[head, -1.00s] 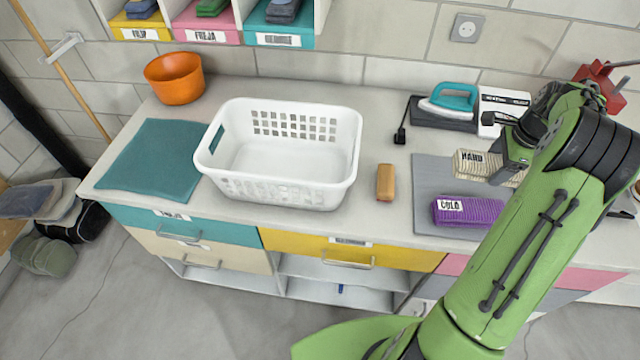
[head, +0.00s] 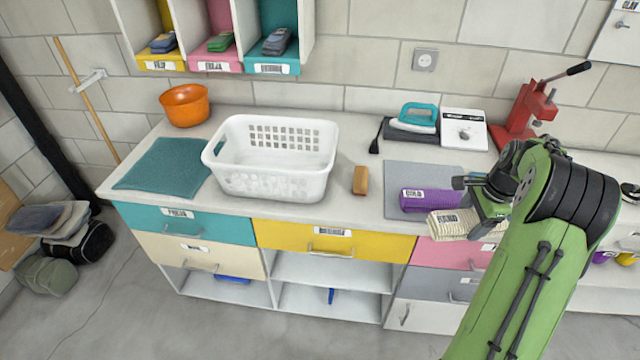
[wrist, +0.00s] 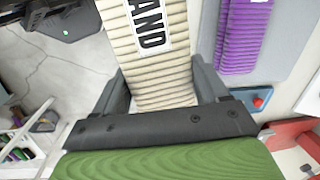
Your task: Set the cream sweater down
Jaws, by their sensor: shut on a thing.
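The cream sweater (head: 452,223) is a folded, ribbed bundle with a white label reading "HAND" in the wrist view (wrist: 122,50). My gripper (wrist: 160,88) is shut on it, one finger along each side. In the head view my gripper (head: 482,203) holds it at the counter's front edge, in front of the purple sweater (head: 425,201). Whether the cream sweater touches the counter cannot be told. The purple sweater lies on the grey mat (head: 405,172) and also shows at the right of the wrist view (wrist: 242,35).
A white basket (head: 270,185) stands empty mid-counter, with a teal cloth (head: 165,163) to its left. A tan block (head: 361,180) lies between basket and mat. An iron (head: 415,120) and a red press (head: 525,115) stand behind. Counter between block and mat is clear.

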